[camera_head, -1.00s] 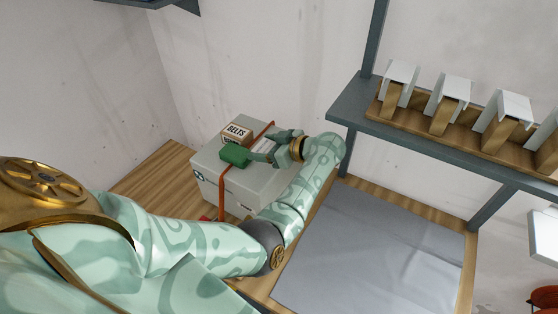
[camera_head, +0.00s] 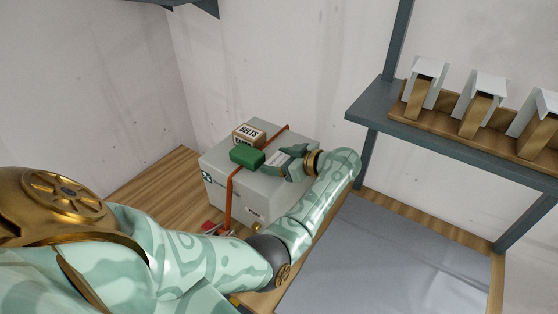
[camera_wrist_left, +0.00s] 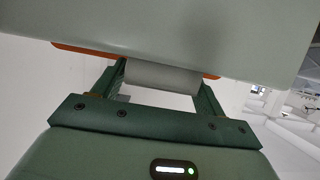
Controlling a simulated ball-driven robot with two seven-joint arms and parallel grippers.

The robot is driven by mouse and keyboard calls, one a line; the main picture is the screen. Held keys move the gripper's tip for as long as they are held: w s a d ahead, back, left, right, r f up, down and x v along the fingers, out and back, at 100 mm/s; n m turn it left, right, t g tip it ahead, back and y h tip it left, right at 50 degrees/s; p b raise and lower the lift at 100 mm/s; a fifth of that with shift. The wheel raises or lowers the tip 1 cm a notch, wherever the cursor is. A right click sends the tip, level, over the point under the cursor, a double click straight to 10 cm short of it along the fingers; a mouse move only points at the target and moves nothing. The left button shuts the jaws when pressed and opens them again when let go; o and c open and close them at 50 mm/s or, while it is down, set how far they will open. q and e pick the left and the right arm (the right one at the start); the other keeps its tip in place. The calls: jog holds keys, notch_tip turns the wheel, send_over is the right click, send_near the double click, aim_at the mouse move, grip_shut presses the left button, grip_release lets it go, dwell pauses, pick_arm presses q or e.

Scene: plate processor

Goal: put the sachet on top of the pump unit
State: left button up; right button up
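The pump unit appears to be the large pale grey box (camera_head: 225,189) with an orange strap, standing on the wooden table. My left gripper (camera_head: 281,161) is at the top right of this box, its fingers around a small whitish piece, which I take to be the sachet (camera_head: 277,160). In the left wrist view, a grey-white piece (camera_wrist_left: 162,76) spans the gap between the two dark green fingers. The big pale surface of the box (camera_wrist_left: 190,25) lies just beyond it. Whether the sachet touches the box top is unclear. My right gripper is not in view.
A small "BELTS" carton (camera_head: 249,135) and a green block (camera_head: 247,156) sit on the box's top, left of the gripper. A red item (camera_head: 208,227) lies by its front. A grey shelf (camera_head: 375,116) with white-topped wooden pieces stands right, above a grey mat (camera_head: 390,255).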

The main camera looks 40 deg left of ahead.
pick_arm(q)
jog(key=shift+o, duration=1.2)
jog(key=shift+s, duration=0.15)
jog(key=shift+r, duration=0.1)
jog(key=shift+d+r, duration=0.2)
jog(key=p+v, duration=0.4)
jog(key=v, duration=0.7)
jog(key=shift+d+p, duration=0.3)
jog(key=shift+p, duration=0.05)
